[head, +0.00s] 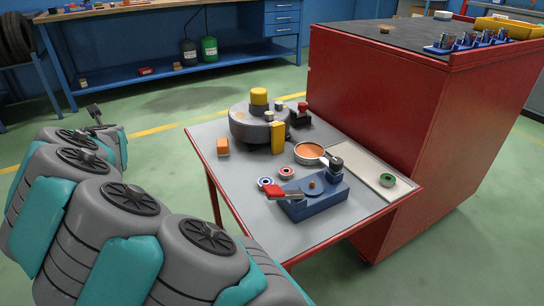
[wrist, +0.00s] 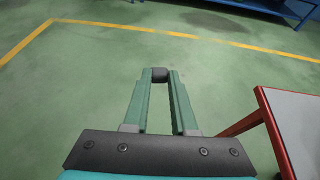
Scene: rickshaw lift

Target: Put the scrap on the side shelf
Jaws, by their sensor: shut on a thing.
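My gripper (wrist: 160,78) is shut on a small dark piece (wrist: 160,74), held between the fingertips over open green floor. I cannot tell for sure that this piece is the scrap. In the head view my gripper (head: 96,114) is at the far left, apart from and left of the grey-topped side shelf (head: 240,215). This shelf has red edges and legs and adjoins a red cabinet (head: 390,130). Its red edge also shows at the right of the wrist view (wrist: 265,110).
The shelf carries a grey round drum (head: 245,125), an orange block (head: 223,147), a yellow block (head: 278,137), an orange-filled dish (head: 309,152), a blue fixture (head: 318,198), small rings and a pale strip (head: 350,165). Its front left area is bare. A blue workbench (head: 170,70) stands behind.

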